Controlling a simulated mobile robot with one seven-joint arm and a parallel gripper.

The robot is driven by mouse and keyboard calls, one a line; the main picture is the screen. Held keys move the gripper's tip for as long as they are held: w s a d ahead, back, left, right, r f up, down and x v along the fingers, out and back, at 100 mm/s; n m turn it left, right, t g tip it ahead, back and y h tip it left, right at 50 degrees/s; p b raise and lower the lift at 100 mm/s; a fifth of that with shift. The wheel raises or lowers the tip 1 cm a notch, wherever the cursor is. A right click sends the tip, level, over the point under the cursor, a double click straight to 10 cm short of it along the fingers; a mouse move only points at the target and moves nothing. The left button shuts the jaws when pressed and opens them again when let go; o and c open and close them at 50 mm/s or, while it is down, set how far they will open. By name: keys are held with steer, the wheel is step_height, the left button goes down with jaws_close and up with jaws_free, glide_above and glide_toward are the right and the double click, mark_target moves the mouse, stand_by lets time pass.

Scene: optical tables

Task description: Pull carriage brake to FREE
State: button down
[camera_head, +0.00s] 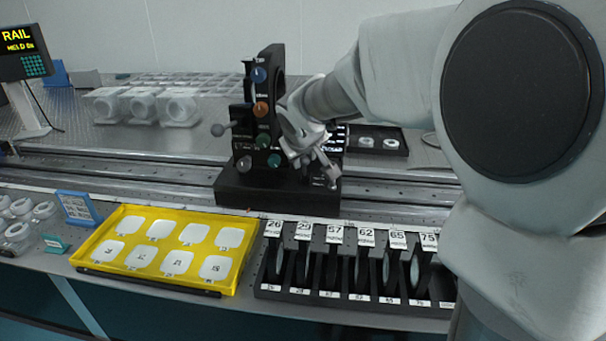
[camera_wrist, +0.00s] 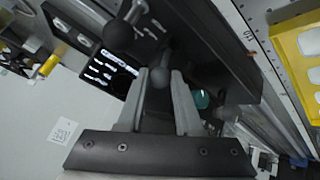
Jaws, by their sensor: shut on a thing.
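The black carriage (camera_head: 232,190) sits on the long rail, with an upright black plate carrying several coloured knobs. My gripper (camera_head: 328,178) is at the carriage's right side, pointing down toward its base. In the wrist view my gripper (camera_wrist: 160,80) is shut on a dark ball-ended lever, which I take to be the carriage brake (camera_wrist: 160,77). The ball sits between the fingertips. Another dark ball knob (camera_wrist: 118,35) on a rod stands apart, up and left of the fingers. The brake's markings are not readable, and in the head view my gripper hides most of the lever.
A yellow tray (camera_head: 97,256) with white pads and a black rack (camera_head: 350,302) of numbered lens slots stand in front of the rail. White holders (camera_head: 180,107) stand behind it. A display (camera_head: 22,50) is at far left. The rail (camera_head: 110,175) left of the carriage is clear.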

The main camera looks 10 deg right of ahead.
steer(key=shift+s+a+f+t+h+b, duration=0.15)
steer(key=shift+s+f+t+b, duration=0.15)
steer(key=shift+t+b, duration=0.55)
steer(key=shift+s+a+f+t+h+b, duration=0.15)
steer(key=shift+s+t+b, duration=0.2)
steer(key=shift+b, duration=1)
steer(key=shift+s+t+b, duration=0.1)
steer(key=shift+t+b, duration=0.3)
steer(key=shift+b, duration=0.05)
steer(key=c, duration=0.6)
jaws_free()
steer(key=shift+p+v, duration=2.95)
steer(key=shift+v, duration=5.8)
